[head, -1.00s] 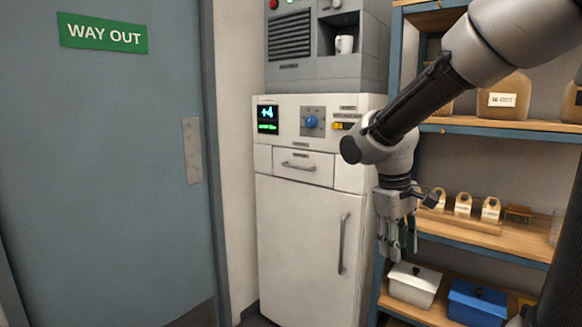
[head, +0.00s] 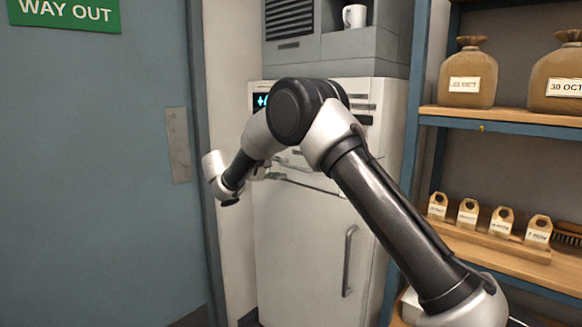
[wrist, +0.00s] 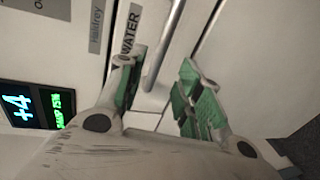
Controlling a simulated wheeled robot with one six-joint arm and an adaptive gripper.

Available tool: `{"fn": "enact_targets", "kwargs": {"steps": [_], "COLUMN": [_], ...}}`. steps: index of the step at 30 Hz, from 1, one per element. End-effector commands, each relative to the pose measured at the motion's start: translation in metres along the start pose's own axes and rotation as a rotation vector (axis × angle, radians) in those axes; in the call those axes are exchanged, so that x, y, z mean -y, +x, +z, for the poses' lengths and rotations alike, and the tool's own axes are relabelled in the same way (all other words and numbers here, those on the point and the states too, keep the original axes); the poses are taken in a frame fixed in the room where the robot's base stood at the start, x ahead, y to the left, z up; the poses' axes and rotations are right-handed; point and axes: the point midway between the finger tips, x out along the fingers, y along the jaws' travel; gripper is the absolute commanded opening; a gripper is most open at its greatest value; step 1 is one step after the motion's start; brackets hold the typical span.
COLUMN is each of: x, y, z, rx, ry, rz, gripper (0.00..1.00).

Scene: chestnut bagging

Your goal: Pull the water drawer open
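The water drawer (wrist: 182,50) is a white panel with a WATER label (wrist: 131,30) and a metal bar handle (wrist: 160,52) in the wrist view. It looks shut. In the head view the drawer is mostly hidden behind my arm. My gripper (wrist: 163,88) is open, its green-padded fingers spread to either side of the handle's line. The handle lies between and just beyond the fingertips, and I cannot tell whether they touch it. My gripper also shows small and partly hidden against the cabinet front in the head view (head: 270,173).
The white cabinet (head: 300,255) has a tall door with a vertical handle (head: 349,262) below the drawer. A lit display (wrist: 37,106) is beside the drawer. A blue-framed shelf (head: 520,128) with sacks stands right, and a blue-grey door (head: 90,180) is left.

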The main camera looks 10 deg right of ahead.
Motion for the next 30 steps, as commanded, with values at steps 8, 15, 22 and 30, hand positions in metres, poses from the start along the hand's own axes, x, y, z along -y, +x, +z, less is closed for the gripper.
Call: {"fn": "enact_targets", "kwargs": {"steps": [8, 15, 22, 30], "x": [-0.001, -0.001, -0.001, -0.001], "y": [0.024, 0.063, 0.079, 0.079], "z": [0.004, 0.004, 0.004, 0.004], "rx": [0.012, 0.011, 0.010, 0.009], "ry": [0.052, 0.051, 0.049, 0.049], "rz": [0.008, 0.006, 0.007, 0.006], "gripper": [0.35, 0.35, 0.35, 0.26]}}
